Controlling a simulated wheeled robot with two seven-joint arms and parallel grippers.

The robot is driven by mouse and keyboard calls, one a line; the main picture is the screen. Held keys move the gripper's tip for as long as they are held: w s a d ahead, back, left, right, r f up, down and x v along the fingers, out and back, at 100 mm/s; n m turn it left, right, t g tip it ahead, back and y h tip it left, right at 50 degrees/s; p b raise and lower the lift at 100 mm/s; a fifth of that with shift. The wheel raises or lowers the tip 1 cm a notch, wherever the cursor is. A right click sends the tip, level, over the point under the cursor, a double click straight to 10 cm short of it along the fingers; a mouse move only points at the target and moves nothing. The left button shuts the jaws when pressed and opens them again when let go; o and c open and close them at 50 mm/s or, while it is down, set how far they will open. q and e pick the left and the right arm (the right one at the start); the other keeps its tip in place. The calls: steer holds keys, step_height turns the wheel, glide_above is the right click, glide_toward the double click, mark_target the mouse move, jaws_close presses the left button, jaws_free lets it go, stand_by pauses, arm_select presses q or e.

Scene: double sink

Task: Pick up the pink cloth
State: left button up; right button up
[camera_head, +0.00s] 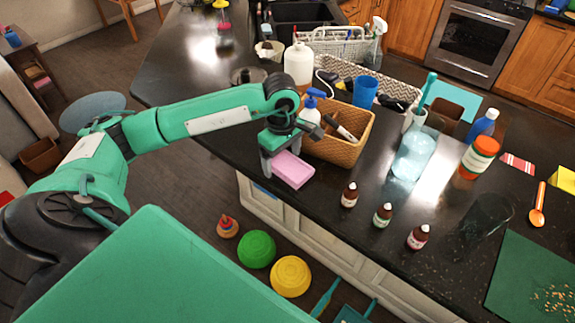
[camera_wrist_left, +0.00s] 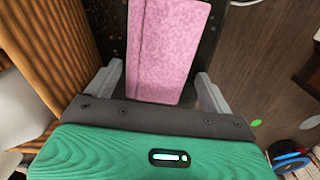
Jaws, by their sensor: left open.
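The pink cloth (camera_head: 293,170) looks like a thick folded block and lies on the dark counter near its front edge, in front of a wicker basket. My left gripper (camera_head: 288,150) is above the cloth, one finger at its left side; the other is partly hidden in the head view. In the left wrist view the cloth (camera_wrist_left: 170,45) lies between the two spread fingers of the left gripper (camera_wrist_left: 160,85), with a gap on each side. The left gripper is open and holds nothing. My right gripper is not in view.
The wicker basket (camera_head: 341,135) with a spray bottle (camera_head: 311,108) stands close behind the cloth. Several small brown bottles stand to the right, one here (camera_head: 349,195). A white bottle (camera_head: 299,65) stands behind. The counter drops off just in front of the cloth.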

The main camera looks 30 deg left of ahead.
mark_target(283, 161)
arm_select(q)
steer(key=c, duration=0.9)
steer(key=shift+c, duration=0.9)
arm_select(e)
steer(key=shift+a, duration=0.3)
arm_select(q)
steer(key=shift+r, duration=0.2)
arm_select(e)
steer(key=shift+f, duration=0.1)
